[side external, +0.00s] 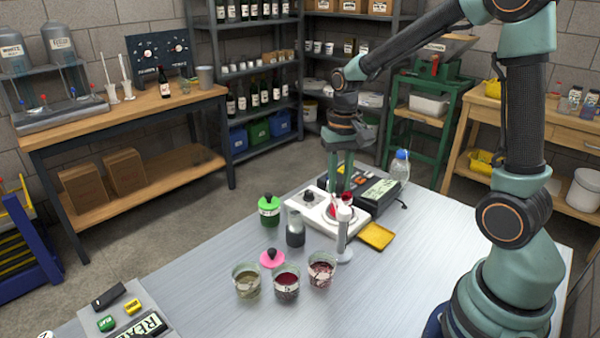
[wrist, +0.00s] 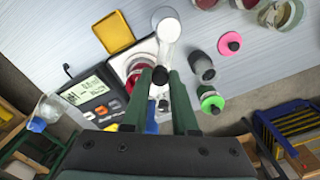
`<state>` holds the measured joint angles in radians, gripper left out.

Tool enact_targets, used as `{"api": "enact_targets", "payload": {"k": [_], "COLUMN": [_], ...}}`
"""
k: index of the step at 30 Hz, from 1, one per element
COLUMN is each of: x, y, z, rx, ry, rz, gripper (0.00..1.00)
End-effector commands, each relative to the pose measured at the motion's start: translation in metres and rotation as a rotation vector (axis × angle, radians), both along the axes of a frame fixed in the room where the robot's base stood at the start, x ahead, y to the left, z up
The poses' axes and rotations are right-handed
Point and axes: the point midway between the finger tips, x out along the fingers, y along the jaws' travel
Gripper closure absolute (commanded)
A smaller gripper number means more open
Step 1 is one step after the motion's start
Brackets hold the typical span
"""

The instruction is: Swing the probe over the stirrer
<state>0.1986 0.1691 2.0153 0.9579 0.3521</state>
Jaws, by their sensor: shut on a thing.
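The stirrer (side external: 312,206) is a white box with a dark knob, and it also shows in the wrist view (wrist: 122,64). A beaker of red liquid (wrist: 136,76) is on its plate, partly hidden by my gripper. A white post (side external: 343,240) stands at the stirrer's front edge, and its pale top (wrist: 168,30) shows in the wrist view. My gripper (wrist: 161,78) points down over the stirrer, its green fingers shut on a small black knob (wrist: 160,74) that seems to belong to the probe's arm. The probe itself cannot be made out clearly.
A meter (side external: 379,192) stands right behind the stirrer, with a yellow tray (side external: 377,236) and a clear bottle (side external: 399,168) nearby. The front right table is clear.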

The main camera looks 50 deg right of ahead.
Motion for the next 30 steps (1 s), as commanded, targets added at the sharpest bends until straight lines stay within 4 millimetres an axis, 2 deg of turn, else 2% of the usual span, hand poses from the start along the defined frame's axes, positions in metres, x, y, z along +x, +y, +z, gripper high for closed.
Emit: {"api": "enact_targets", "payload": {"k": [12,30], "x": [-0.0071,-0.0089], "y": [-0.0085,-0.0100], "z": [0.0010,0.0010], "rx": [-0.001,-0.001], "ry": [-0.004,-0.003], "rz": [-0.215,-0.254], "gripper": [1.00,1.00]}}
